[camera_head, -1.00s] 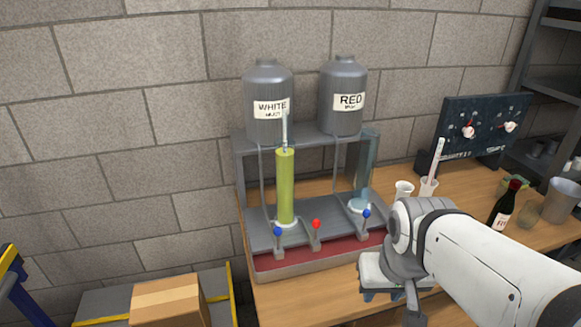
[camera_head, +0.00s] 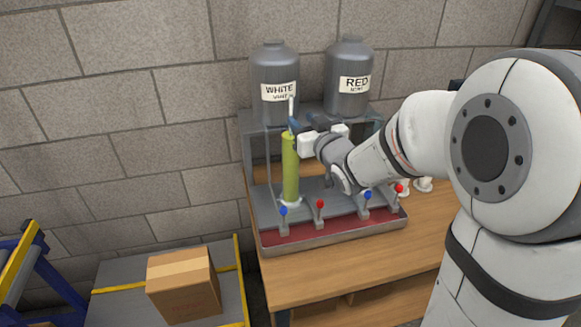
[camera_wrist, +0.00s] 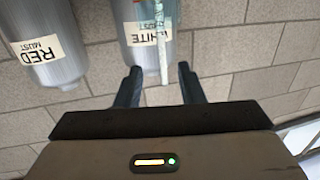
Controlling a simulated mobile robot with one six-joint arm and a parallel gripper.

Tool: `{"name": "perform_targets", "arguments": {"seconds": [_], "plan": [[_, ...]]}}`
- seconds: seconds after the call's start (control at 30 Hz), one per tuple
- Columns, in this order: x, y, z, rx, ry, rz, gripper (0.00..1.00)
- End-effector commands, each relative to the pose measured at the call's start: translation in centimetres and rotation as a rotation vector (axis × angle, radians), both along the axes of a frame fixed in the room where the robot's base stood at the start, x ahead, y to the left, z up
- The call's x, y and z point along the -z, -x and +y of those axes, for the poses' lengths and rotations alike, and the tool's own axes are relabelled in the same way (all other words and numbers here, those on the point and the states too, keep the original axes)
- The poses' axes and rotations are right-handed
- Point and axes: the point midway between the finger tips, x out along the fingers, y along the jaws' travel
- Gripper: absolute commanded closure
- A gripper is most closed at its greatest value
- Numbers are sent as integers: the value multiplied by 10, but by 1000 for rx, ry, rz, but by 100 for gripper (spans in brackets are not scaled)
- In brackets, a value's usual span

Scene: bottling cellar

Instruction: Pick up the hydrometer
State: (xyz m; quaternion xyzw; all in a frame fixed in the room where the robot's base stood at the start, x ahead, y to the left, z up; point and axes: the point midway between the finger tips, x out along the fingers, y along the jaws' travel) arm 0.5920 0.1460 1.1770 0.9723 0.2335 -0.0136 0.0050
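The hydrometer (camera_head: 291,108) is a thin pale stem standing upright out of the tall cylinder of yellow-green liquid (camera_head: 290,170) on the filling stand. Its lower part is hidden in the liquid. My gripper (camera_head: 294,126) is at the stem, just above the cylinder's top, reaching in from the right. In the wrist view, which is upside down, the hydrometer (camera_wrist: 162,45) shows between the two dark fingers of my open gripper (camera_wrist: 160,80), with a gap on each side. Whether a finger touches it cannot be told in the head view.
The grey WHITE tank (camera_head: 274,75) and RED tank (camera_head: 349,75) stand on the rack behind. Blue and red taps line the front of the red drip tray (camera_head: 330,230). A cardboard box (camera_head: 183,285) sits at lower left. My arm hides much of the right side.

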Motion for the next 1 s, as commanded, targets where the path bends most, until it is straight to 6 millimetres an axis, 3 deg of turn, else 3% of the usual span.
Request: {"name": "perform_targets", "arguments": {"seconds": [0.37, 0.7, 1.0], "plan": [[-6, -29, 20, -23, -16, -24, 65], [-9, -66, 38, -22, -16, -23, 65], [-7, -71, 39, -20, -16, -24, 65]]}}
